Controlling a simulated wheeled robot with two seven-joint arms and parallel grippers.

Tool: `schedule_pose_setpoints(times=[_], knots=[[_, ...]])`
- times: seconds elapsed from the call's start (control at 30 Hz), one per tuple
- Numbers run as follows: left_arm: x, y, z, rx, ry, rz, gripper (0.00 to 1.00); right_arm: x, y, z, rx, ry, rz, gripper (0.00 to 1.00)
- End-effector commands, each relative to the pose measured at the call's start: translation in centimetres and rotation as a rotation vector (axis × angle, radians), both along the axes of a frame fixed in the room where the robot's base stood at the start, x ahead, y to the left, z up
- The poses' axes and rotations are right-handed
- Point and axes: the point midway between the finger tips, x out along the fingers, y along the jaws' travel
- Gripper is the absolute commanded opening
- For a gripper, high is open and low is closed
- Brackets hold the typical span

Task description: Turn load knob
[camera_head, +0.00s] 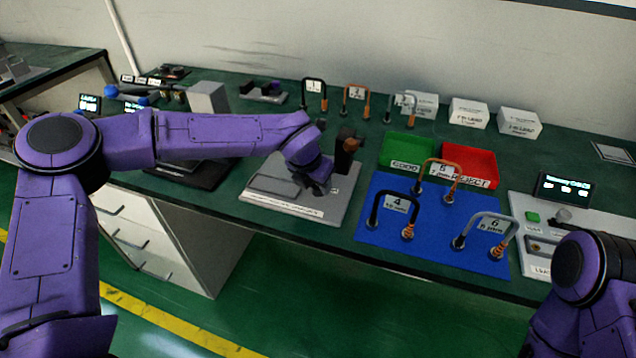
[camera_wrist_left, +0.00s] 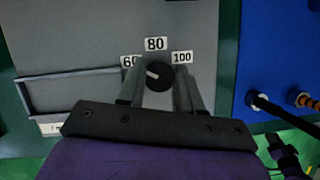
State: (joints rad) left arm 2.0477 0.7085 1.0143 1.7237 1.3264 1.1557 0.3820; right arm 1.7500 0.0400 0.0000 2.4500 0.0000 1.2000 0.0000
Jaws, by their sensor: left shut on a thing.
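The load knob (camera_wrist_left: 158,75) is a black round knob with a pale pointer line, seen in the left wrist view on a grey panel. Labels 60, 80 (camera_wrist_left: 155,44) and 100 (camera_wrist_left: 182,57) stand around it. The pointer line lies slanted, its exact setting is hard to tell. My left gripper (camera_wrist_left: 160,80) has its two fingers on either side of the knob, shut on it. In the head view my left gripper (camera_head: 318,185) reaches down onto the grey fixture plate (camera_head: 290,207), and the arm hides the knob. My right gripper is out of view.
A brown-topped black post (camera_head: 347,147) stands close beside my left gripper. To the right are a blue mat (camera_head: 375,237) with several numbered shackle-like pieces, a green tray (camera_head: 405,146) and a red tray (camera_head: 470,160). White boxes (camera_head: 468,113) stand at the back.

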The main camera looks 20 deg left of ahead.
Motion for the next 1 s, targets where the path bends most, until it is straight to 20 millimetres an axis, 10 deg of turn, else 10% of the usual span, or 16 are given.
schedule_pose_setpoints(times=[0.2,0.23,0.3,0.67,1.0], knots=[[0.1,0.0,0.2,-0.002,-0.003,0.002,0.04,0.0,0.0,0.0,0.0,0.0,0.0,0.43],[0.1,0.0,0.2,-0.002,-0.003,0.002,0.38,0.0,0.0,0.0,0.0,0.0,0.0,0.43],[0.1,0.0,0.1,-0.002,-0.003,0.002,0.6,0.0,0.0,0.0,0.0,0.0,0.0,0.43],[-0.1,0.1,0.6,-0.002,-0.002,0.001,0.6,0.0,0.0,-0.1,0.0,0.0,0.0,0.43],[-2.9,0.9,7.5,-0.002,-0.006,0.002,0.6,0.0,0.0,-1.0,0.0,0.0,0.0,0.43]])
